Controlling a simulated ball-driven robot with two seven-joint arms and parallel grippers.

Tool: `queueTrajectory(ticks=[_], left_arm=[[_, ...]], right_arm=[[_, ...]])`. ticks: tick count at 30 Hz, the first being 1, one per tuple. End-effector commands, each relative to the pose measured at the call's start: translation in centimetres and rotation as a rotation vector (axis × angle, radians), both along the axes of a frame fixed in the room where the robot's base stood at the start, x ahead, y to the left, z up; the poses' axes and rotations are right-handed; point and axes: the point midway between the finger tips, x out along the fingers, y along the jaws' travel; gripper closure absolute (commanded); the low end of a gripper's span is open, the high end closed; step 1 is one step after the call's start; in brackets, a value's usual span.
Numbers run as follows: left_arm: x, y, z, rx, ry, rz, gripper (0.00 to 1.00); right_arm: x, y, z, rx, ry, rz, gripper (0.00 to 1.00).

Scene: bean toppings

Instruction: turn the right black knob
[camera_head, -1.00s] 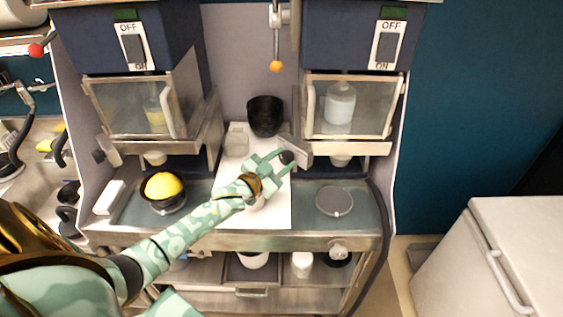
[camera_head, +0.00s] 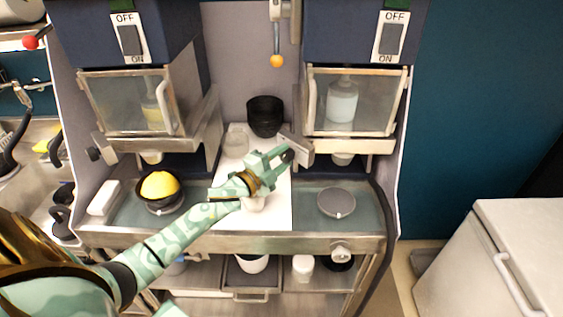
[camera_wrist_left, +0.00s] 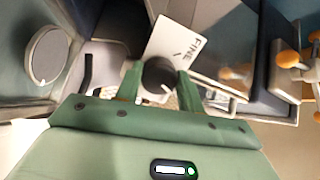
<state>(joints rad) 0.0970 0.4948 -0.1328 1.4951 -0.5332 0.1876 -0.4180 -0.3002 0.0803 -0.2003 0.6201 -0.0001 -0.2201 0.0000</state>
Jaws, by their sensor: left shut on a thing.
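The right black knob (camera_head: 288,156) is on a light angled plate (camera_head: 301,150) on the left side of the right dispenser. My left gripper (camera_head: 278,156) reaches in from the left and is shut on this knob. In the left wrist view, the knob (camera_wrist_left: 158,75), with a white pointer line, sits between the two green fingers. The plate (camera_wrist_left: 175,45) behind it carries the word FINE and a tick mark. My right gripper is not in view.
A black bowl stack (camera_head: 265,115) stands behind my gripper. A bowl with a yellow heap (camera_head: 160,185) stands left. A round grey disc (camera_head: 336,202) lies on the right counter. The right dispenser's glass door (camera_head: 350,103) is close to the knob. Another black knob (camera_head: 94,154) is far left.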

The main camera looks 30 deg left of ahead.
Motion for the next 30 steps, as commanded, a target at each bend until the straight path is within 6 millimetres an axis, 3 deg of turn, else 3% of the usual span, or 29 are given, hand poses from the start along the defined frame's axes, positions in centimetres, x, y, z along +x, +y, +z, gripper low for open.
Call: queueTrajectory(ticks=[15, 30], left_arm=[[-0.1, 0.0, -0.3, 0.320, -0.071, -0.002, 0.84], [-0.1, 0.0, -0.3, 0.375, -0.084, -0.002, 0.84]], right_arm=[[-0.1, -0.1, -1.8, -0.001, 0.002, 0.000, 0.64], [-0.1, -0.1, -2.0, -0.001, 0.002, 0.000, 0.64]])
